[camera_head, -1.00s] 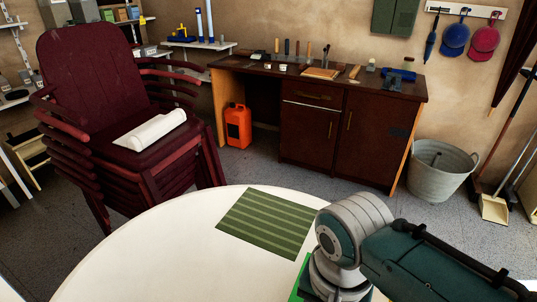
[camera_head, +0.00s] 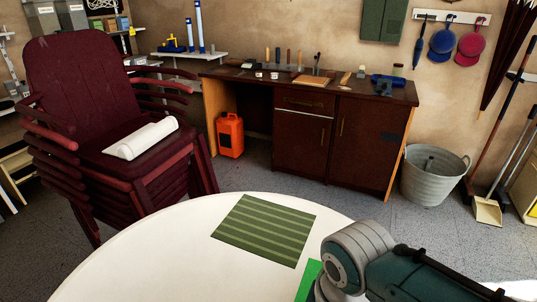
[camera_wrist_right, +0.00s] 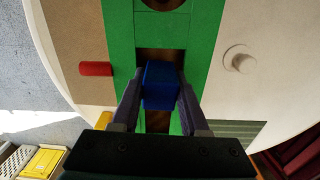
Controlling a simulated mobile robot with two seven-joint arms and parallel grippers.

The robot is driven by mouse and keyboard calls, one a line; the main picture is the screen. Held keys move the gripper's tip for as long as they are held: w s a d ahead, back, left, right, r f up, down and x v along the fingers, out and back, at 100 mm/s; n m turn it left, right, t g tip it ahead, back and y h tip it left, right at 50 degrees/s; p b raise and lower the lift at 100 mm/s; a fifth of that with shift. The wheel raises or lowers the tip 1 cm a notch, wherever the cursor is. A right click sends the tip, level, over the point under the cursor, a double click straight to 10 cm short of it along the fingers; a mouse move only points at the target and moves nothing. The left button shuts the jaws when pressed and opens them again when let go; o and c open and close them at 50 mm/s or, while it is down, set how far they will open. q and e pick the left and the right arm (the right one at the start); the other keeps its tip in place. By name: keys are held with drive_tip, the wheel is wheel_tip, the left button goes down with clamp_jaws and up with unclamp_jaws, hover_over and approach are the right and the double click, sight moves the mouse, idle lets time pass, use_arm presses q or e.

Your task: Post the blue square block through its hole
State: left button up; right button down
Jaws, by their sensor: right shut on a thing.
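The blue square block (camera_wrist_right: 160,84) is held between the two fingers of my right gripper (camera_wrist_right: 158,98) in the right wrist view. A dark opening (camera_wrist_right: 160,55) shows right at the block's far edge. I cannot tell whether the block is above the board or partly in an opening. In the head view my right arm covers most of the green board (camera_head: 308,279) and hides the gripper and block. My left gripper is not in view.
The board is on a round white table (camera_head: 150,255). A green striped mat (camera_head: 264,230) lies behind it. In the wrist view a red piece (camera_wrist_right: 96,69) lies left of the board and a white round piece (camera_wrist_right: 240,58) stands right. Stacked chairs (camera_head: 85,75) stand behind the table.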

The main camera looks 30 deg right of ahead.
drive_tip(key=shift+c, duration=1.7)
unclamp_jaws()
wheel_tip(320, 180, up, 9)
drive_tip(key=p, duration=0.3)
drive_tip(key=shift+r+p, duration=0.1)
drive_tip(key=shift+p, duration=0.25)
drive_tip(key=shift+r, duration=0.4)
drive_tip(key=s+r+n+t, duration=0.3)
drive_tip(key=s+r+n, duration=0.65)
drive_tip(key=n, duration=0.25)
wheel_tip(320, 180, up, 36)
drive_tip(key=p, duration=3.5)
drive_tip(key=shift+w+t+p, duration=0.3)
drive_tip(key=shift+p, duration=0.1)
